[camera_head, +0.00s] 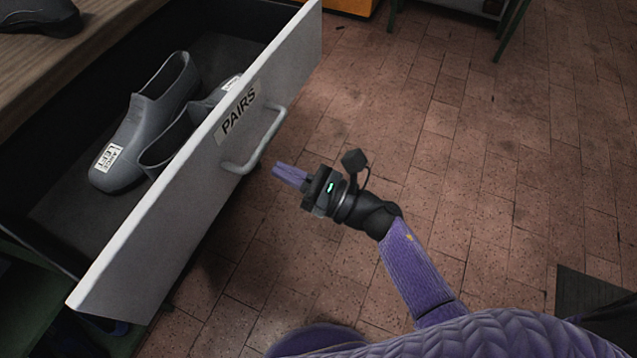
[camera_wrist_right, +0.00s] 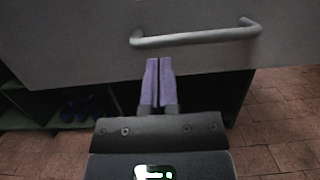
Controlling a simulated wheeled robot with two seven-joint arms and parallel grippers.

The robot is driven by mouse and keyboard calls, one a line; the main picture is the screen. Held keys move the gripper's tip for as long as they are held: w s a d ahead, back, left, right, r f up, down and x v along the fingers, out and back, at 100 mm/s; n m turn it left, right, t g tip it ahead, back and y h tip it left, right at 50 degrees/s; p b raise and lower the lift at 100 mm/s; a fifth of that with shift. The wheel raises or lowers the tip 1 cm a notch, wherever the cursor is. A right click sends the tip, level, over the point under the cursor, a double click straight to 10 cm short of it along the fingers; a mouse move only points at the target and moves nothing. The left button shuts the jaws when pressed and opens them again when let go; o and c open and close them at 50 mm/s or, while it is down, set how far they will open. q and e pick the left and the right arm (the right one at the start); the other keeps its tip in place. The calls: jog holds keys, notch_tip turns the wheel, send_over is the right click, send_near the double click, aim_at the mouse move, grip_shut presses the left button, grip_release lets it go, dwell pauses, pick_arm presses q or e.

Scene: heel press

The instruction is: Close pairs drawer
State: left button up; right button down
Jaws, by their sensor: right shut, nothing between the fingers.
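The pairs drawer (camera_head: 205,165) stands open below the wooden bench top, its light grey front carrying a "PAIRS" label (camera_head: 239,111) and a bar handle (camera_head: 262,146). Inside lie grey shoes; one (camera_head: 148,120) has a "LEFT" tag, and another (camera_head: 179,135) is partly hidden by the front. My right gripper (camera_head: 276,170) is shut and empty, just outside the drawer front, near the handle's lower end. In the right wrist view the shut purple fingers (camera_wrist_right: 158,62) point at the drawer front (camera_wrist_right: 75,45), below the handle (camera_wrist_right: 195,36). Contact cannot be told. My left gripper is out of view.
The wooden bench top (camera_head: 75,50) holds a dark shoe (camera_head: 40,16) at the upper left. A green shelf frame (camera_wrist_right: 30,120) stands beneath the drawer. The brick-tiled floor (camera_head: 480,120) is open to the right. An orange object (camera_head: 350,6) is at the top.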

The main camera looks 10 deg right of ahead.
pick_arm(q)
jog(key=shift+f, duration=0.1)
pick_arm(e)
jog(key=shift+x, duration=1.3)
jog(key=shift+a, duration=0.1)
